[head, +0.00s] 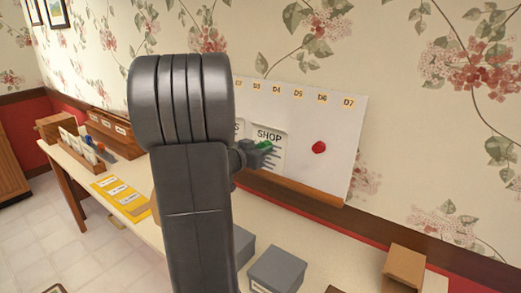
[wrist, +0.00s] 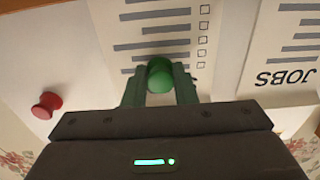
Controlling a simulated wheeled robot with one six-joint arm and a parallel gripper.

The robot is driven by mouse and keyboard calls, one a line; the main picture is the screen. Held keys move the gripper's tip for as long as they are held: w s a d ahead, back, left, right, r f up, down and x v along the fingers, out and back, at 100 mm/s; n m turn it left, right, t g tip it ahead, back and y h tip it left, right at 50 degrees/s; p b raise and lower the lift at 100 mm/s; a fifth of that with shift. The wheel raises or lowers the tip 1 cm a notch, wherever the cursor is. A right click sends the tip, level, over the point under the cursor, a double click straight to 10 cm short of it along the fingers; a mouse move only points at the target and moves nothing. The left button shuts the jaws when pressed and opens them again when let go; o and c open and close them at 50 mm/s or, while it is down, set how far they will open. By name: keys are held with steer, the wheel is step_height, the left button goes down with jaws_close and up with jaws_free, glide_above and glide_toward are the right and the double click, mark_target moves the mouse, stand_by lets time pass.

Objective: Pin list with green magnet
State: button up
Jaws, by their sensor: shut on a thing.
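My gripper (wrist: 160,88) is shut on the round green magnet (wrist: 160,74), which shows between its two fingers in the wrist view. The magnet is in front of the SHOP list (wrist: 153,15), a white sheet with grey lines and checkboxes; I cannot tell whether it touches the paper. In the head view the list (head: 270,136) is upright against the white board (head: 345,112), with the green magnet (head: 264,145) over it. My arm hides the board's left part. The JOBS list (wrist: 287,50) is beside the SHOP list.
A red magnet (head: 319,147) sits on the bare right part of the board. A wooden ledge (head: 310,192) runs under the board. The table below holds grey boxes (head: 276,270), a brown box (head: 404,268), a yellow strip with cards (head: 121,194) and wooden holders (head: 115,130).

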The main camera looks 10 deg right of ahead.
stand_by(0.3)
steer(key=o, duration=1)
steer(key=shift+o, duration=0.6)
steer(key=o, duration=0.5)
steer(key=shift+c, duration=0.2)
steer(key=p+v, duration=0.3)
steer(key=v, duration=0.4)
